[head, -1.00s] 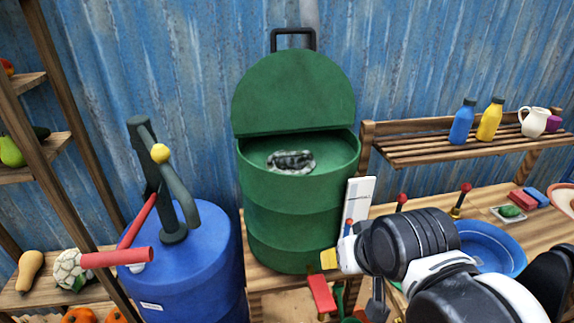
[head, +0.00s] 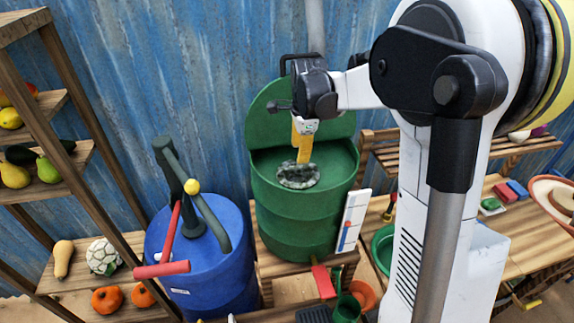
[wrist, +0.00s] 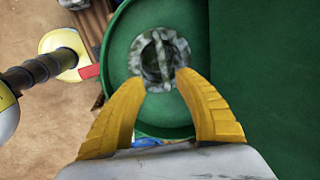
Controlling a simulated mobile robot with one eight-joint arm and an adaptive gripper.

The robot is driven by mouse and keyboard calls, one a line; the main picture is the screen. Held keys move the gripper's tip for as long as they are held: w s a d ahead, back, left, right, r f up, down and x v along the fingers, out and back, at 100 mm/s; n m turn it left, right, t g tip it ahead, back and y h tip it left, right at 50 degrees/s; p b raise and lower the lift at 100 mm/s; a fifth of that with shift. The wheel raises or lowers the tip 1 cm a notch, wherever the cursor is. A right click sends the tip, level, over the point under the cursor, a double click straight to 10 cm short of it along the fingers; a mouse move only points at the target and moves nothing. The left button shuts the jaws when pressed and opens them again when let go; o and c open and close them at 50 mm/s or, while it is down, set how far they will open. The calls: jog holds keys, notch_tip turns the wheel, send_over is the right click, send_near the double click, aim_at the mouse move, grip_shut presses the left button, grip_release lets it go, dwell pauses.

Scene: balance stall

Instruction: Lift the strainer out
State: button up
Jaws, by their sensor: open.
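The strainer (head: 299,175) is a mottled grey-green round piece lying in the open top of the green barrel (head: 300,215). In the wrist view the strainer (wrist: 159,58) shows a bar-like handle across its middle. My gripper (head: 304,157) has yellow fingers and points down over the barrel top. In the wrist view my gripper (wrist: 157,80) is open, with its fingertips apart on either side of the strainer's near part. Nothing is held. Whether the fingertips touch the strainer I cannot tell.
The barrel's green lid (head: 262,110) stands raised behind the opening. A blue drum (head: 205,265) with a hand pump (head: 190,200) stands to the left. A white panel (head: 353,222) leans at the barrel's right side. A wooden shelf (head: 40,130) with produce stands at far left.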

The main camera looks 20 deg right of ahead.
aim_at(297, 168)
jog(key=f, duration=0.2)
jog(key=w+f, duration=0.1)
jog(key=f, duration=0.1)
jog(key=shift+d, duration=0.15)
jog(key=f, duration=0.1)
jog(key=w+f, duration=0.1)
jog(key=f, duration=0.3)
jog(key=shift+w, duration=0.25)
grip_shut()
